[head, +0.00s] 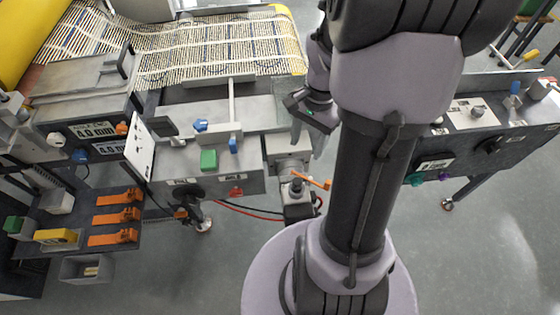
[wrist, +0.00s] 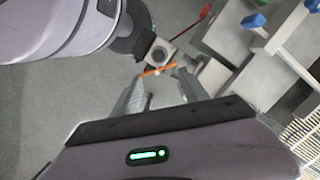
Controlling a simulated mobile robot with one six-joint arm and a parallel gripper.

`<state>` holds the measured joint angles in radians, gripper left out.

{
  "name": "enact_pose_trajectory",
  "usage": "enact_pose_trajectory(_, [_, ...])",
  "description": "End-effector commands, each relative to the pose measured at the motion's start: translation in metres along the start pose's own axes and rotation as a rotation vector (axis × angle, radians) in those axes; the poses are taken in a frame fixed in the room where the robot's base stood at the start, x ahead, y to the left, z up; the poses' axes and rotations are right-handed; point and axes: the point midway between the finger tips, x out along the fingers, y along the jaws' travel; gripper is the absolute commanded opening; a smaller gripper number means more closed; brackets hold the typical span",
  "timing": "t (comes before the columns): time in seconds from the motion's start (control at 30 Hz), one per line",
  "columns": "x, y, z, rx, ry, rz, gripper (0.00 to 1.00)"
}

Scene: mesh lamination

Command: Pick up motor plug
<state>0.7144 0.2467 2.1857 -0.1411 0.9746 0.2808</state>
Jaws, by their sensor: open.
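No part is clearly marked as the motor plug. A grey motor-like unit (head: 298,200) stands at the end of the machine table, with an orange bar (head: 313,180) across its top. A red and a black cable (head: 248,211) run to it. My gripper (head: 308,142) is above and behind this unit, open and empty, pointing down. In the wrist view my gripper's fingers (wrist: 160,88) are spread. The orange bar (wrist: 157,69) shows just beyond the fingertips, between them and apart from them as far as I can tell.
The machine table (head: 235,155) carries a green block (head: 208,159) and blue knobs. A patterned mesh sheet (head: 215,45) lies behind. At left a dark shelf holds orange clamps (head: 113,217) and a yellow block (head: 58,237). A second machine (head: 465,140) stands right. Front floor is clear.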

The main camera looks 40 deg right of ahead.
Motion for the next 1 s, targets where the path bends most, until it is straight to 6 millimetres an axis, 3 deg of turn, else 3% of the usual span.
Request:
enact_pose_trajectory(0.03, [0.021, 0.001, 0.000, -0.001, -0.004, 0.003, 0.52])
enact_pose_trajectory(0.1, [0.044, 0.001, 0.000, -0.002, -0.004, 0.003, 0.52])
enact_pose_trajectory(0.3, [0.096, 0.001, 0.000, -0.003, -0.001, 0.002, 0.52])
enact_pose_trajectory(0.53, [0.117, 0.001, 0.002, -0.004, -0.001, 0.001, 0.52])
enact_pose_trajectory(0.77, [0.161, 0.004, 0.006, -0.004, -0.001, 0.002, 0.52])
enact_pose_trajectory(0.97, [0.159, 0.004, 0.006, -0.003, 0.001, 0.000, 0.52])
enact_pose_trajectory(1.0, [0.158, 0.004, 0.006, -0.003, 0.001, 0.000, 0.44])
